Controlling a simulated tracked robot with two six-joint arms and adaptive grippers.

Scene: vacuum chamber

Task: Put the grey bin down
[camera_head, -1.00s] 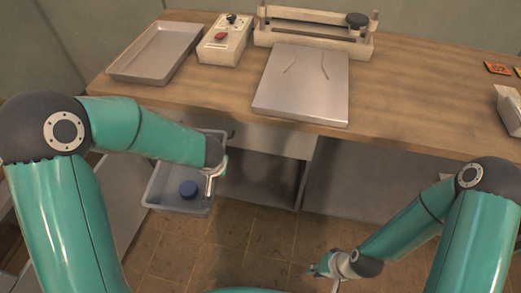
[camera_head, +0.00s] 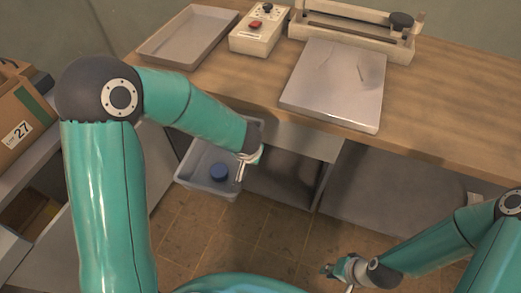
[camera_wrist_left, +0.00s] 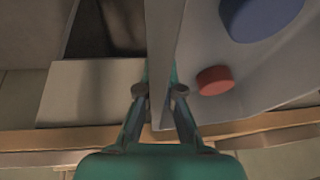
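The grey bin (camera_head: 200,184) hangs below the front edge of the wooden bench, above the tiled floor, left of centre in the head view. My left gripper (camera_head: 241,172) is at its right side wall. In the left wrist view the bin's wall (camera_wrist_left: 160,45) runs between the two fingers of my left gripper (camera_wrist_left: 159,92), which are shut on it. A blue round thing (camera_head: 219,172) lies in the bin; the wrist view also shows a red round thing (camera_wrist_left: 214,80) in it. My right gripper (camera_head: 326,270) is low over the floor, away from the bin, too small to read.
The wooden bench (camera_head: 450,125) bears a grey tray (camera_head: 188,38), a control box (camera_head: 259,30), a metal plate (camera_head: 336,85) and a sealer-like device (camera_head: 350,32). A brown box marked 27 (camera_head: 20,125) stands on a shelf at left. Tiled floor (camera_head: 270,245) is clear below.

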